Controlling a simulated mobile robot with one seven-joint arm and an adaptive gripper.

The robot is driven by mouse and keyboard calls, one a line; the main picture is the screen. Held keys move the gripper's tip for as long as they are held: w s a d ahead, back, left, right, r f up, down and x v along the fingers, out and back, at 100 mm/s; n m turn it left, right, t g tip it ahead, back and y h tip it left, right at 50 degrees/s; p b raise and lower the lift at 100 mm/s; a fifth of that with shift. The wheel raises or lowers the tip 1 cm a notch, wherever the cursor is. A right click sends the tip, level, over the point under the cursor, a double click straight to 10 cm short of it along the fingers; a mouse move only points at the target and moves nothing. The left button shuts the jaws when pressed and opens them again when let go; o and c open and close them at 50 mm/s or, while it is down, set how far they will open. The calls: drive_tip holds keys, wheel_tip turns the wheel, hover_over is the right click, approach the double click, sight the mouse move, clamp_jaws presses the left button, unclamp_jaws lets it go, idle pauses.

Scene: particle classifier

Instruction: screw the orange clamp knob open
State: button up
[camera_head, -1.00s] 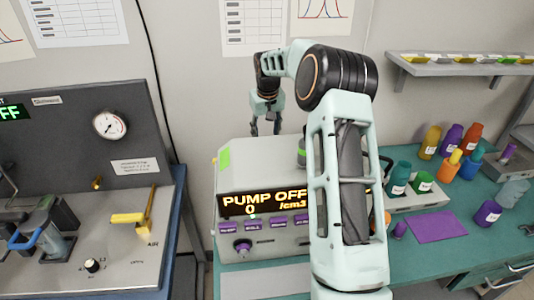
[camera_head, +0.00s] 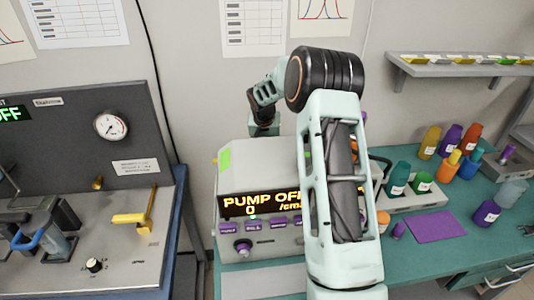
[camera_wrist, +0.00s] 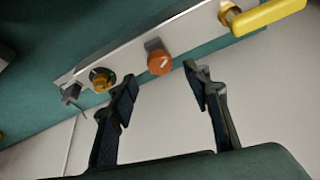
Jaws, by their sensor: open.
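In the head view my gripper's fingers are hidden behind the pump box (camera_head: 265,160), and I cannot identify the knob there.
A yellow handle (camera_wrist: 268,15) and a brass-coloured fitting (camera_wrist: 101,80) flank the knob on the strip. The pump box display reads PUMP OFF. Several coloured bottles (camera_head: 398,178) and a purple mat (camera_head: 435,227) are on the green bench. A panel with a gauge (camera_head: 111,125) stands left.

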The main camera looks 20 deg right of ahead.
drive_tip(key=shift+x, duration=2.3)
drive_tip(key=shift+c, duration=0.7)
drive_tip(key=c, duration=1)
